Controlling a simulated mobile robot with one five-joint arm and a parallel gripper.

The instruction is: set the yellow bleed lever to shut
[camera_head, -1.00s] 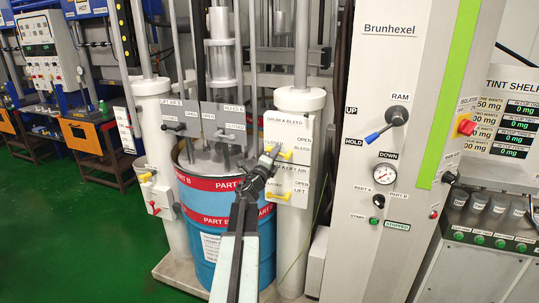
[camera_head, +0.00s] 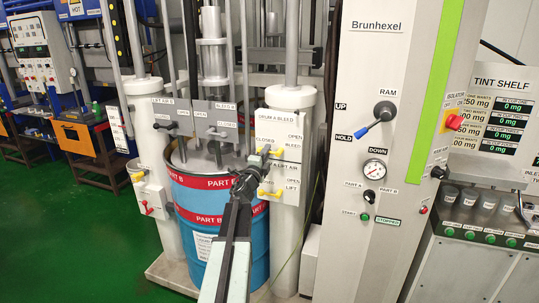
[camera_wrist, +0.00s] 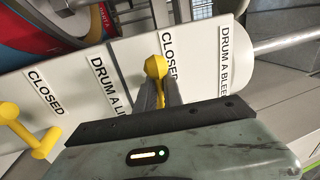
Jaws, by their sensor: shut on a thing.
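The yellow bleed lever (camera_head: 277,153) sits on the white DRUM A BLEED plate (camera_head: 295,126), on the pale column right of the blue drum. My gripper (camera_head: 264,153) is at this lever. In the wrist view, the lever's round yellow knob (camera_wrist: 155,67) shows between my gripper's fingers (camera_wrist: 160,92), which are shut on it. The knob is beside a CLOSED label (camera_wrist: 169,55). My gripper hides part of the lever, so its exact angle is hard to tell.
A second yellow lever (camera_head: 266,191), on the lift air plate, is just below; it also shows in the wrist view (camera_wrist: 40,143). The blue drum (camera_head: 203,228) stands to the left. The Brunhexel panel (camera_head: 345,80) is to the right. Green floor (camera_head: 70,240) is open at left.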

